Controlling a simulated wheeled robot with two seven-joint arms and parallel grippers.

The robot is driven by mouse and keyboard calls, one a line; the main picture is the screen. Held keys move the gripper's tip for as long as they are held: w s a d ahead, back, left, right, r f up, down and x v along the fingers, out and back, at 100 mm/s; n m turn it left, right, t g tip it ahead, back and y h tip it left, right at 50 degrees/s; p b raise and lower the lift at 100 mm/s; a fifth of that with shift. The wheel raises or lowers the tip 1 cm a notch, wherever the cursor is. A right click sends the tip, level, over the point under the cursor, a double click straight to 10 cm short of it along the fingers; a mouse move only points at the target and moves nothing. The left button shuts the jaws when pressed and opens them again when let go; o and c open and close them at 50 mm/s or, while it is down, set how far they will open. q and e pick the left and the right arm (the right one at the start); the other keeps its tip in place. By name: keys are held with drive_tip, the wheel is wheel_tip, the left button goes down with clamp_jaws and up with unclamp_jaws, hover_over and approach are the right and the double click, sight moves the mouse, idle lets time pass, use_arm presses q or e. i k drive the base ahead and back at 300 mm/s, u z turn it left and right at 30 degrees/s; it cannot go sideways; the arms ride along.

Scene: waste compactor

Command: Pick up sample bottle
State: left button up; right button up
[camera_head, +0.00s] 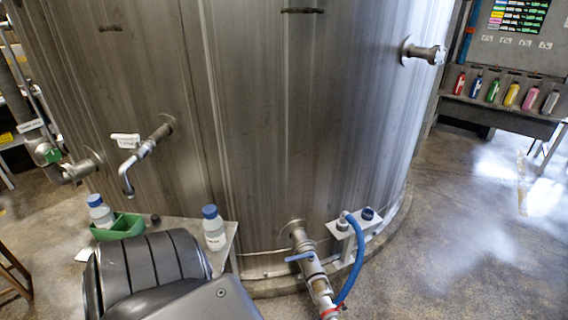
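A white sample bottle with a blue cap and a small label (214,231) stands upright on a small grey shelf (232,238) against the big steel tank. A second similar white bottle with a blue cap (100,213) stands in a green holder (122,231) at the left end of the shelf. A dark grey ribbed part of my own arm fills the lower left and hides the front of the shelf. It is close to the bottles in the picture, but I cannot tell whether it touches anything. Neither gripper's fingers show in this view.
The steel tank (250,110) fills the middle. A sampling tap (135,165) and pipes stick out at left. A valve with a blue handle (303,257) and blue hose (354,262) stands at lower middle. A rack of coloured bottles (505,104) is at far right; floor there is clear.

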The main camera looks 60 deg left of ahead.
sight(215, 233)
drive_tip(key=z, duration=0.3)
drive_tip(key=i, duration=3)
drive_tip(key=u, duration=4.05)
drive_tip(key=i, duration=1.7)
